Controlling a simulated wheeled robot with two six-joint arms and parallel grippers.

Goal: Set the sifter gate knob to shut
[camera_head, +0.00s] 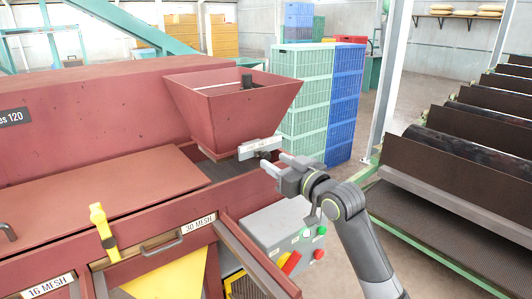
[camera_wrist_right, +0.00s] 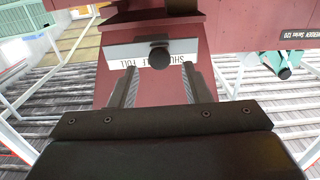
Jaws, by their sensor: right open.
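The sifter gate knob (camera_wrist_right: 158,56) is a dark round knob in front of a pale label plate (camera_wrist_right: 118,52) lettered SHUT and FULL, low on the red hopper (camera_head: 232,105). In the head view the plate also shows, and the knob is small and hard to make out. My right gripper (camera_head: 276,164) is open in front of the plate. In the right wrist view its two fingers (camera_wrist_right: 159,82) point toward the plate, one on each side of the knob, apart from it. Which way the knob points cannot be told. My left gripper is out of view.
A yellow handle (camera_head: 103,230) and mesh drawers lie at the lower left. Green and blue crates (camera_head: 305,95) stand behind, and roller machinery (camera_head: 470,145) at right.

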